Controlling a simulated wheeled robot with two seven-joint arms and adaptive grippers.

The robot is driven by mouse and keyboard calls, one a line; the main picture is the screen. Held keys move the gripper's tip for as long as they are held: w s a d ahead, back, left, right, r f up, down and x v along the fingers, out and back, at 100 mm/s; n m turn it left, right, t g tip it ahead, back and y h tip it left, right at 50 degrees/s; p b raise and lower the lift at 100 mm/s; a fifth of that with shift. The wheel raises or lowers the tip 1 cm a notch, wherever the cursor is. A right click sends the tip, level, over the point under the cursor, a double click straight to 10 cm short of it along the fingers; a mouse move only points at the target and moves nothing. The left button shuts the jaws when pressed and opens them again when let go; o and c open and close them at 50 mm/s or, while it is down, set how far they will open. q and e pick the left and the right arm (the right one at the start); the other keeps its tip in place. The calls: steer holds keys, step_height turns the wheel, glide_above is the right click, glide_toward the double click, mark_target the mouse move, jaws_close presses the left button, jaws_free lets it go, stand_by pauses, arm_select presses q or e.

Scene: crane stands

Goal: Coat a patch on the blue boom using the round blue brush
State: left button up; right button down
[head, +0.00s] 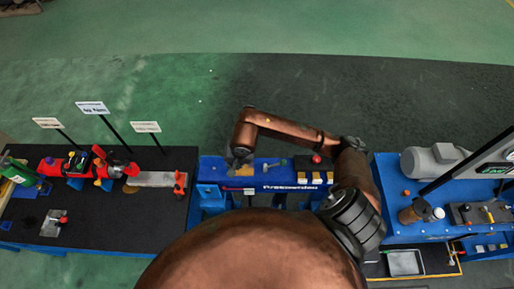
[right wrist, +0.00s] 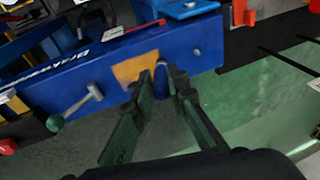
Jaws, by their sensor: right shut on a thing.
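The blue boom (head: 212,173) lies across the gap between two tables in the head view. It fills the upper left of the right wrist view (right wrist: 60,88), with white lettering along its side. A tan patch (right wrist: 135,68) shows on its face. My right gripper (head: 238,168) is over the left part of the boom. In the right wrist view the gripper (right wrist: 162,88) is shut on the round blue brush (right wrist: 160,82), mostly hidden between the fingers. The brush is close to the patch's edge; I cannot tell whether it touches. My left gripper is not in view.
A grey lever with a green knob (right wrist: 76,108) sticks out of the boom beside the patch. A black-topped table (head: 110,215) with red parts and signs stands left. A blue table (head: 395,190) with a grey motor (head: 432,160) stands right. The floor beyond is clear.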

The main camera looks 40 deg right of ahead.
steer(key=shift+w+a+r, duration=0.2)
steer(key=shift+w, duration=0.05)
steer(key=shift+w+r+p, duration=0.1)
steer(key=shift+r+p, duration=0.25)
steer(key=shift+r, duration=0.6)
steer(key=shift+s+d+r, duration=0.1)
steer(key=shift+s+r, duration=0.15)
steer(key=shift+r, duration=0.45)
steer(key=shift+r+p, duration=0.5)
steer(key=shift+r, duration=0.25)
steer(key=shift+r+p, duration=0.4)
steer(key=shift+r, duration=1.05)
steer(key=s+d+r+p, duration=0.4)
steer(key=d, duration=0.6)
steer(key=shift+f+b, duration=0.9)
steer(key=shift+f, duration=1.55)
